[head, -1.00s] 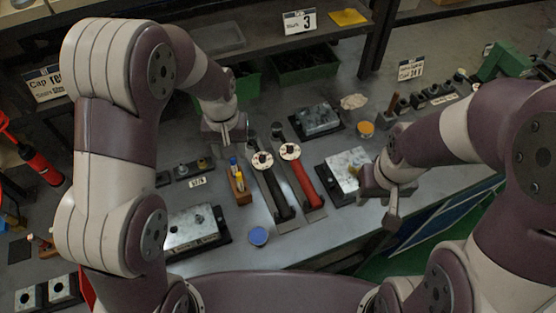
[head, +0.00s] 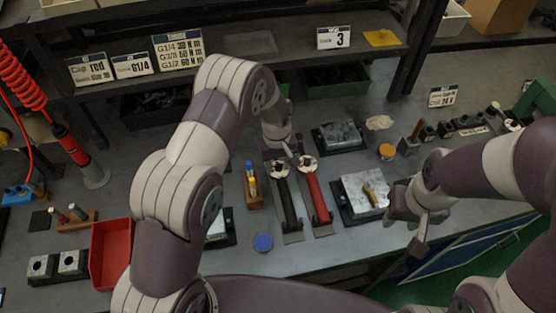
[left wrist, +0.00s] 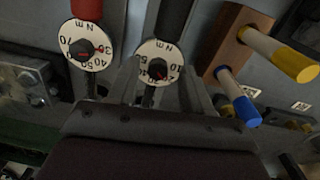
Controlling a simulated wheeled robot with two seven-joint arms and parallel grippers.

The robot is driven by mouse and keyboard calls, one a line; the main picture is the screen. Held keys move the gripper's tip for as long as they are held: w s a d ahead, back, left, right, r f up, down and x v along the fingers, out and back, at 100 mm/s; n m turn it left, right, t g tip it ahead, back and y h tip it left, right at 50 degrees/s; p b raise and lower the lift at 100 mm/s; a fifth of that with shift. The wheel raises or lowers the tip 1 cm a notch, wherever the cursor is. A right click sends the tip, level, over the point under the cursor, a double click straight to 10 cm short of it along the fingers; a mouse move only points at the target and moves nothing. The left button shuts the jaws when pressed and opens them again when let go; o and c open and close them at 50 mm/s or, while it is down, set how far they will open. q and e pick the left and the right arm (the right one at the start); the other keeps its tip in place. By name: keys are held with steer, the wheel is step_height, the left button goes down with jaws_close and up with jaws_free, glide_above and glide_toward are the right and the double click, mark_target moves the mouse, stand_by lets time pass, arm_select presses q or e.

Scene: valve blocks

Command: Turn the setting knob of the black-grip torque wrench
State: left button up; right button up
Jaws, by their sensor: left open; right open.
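The black-grip torque wrench (head: 289,205) lies on the bench, its round white dial (head: 279,168) at the far end. The red-grip wrench (head: 318,198) lies to its right, with a similar dial (head: 307,162). My left gripper (head: 288,152) is open, just beyond the black-grip wrench's dial end. In the left wrist view, the black-grip wrench's dial (left wrist: 158,62) with its dark central knob shows between the open fingers; contact cannot be told. The red-grip wrench's dial (left wrist: 86,45) is beside them. My right gripper (head: 418,238) is open and empty, near the bench's front edge.
A wooden holder (head: 254,190) with blue- and yellow-capped tubes stands left of the wrenches. A metal block (head: 356,188) with a brass piece stands to the right. A blue cap (head: 263,242) lies in front, and a red tray (head: 110,252) sits at left.

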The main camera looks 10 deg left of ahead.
arm_select(q)
steer(key=shift+w+d+f, duration=0.1)
steer(key=shift+c, duration=1.2)
jaws_close()
steer(key=shift+m, duration=0.3)
steer(key=m, duration=0.4)
steer(key=shift+b, duration=0.4)
steer(key=shift+m, duration=2.5)
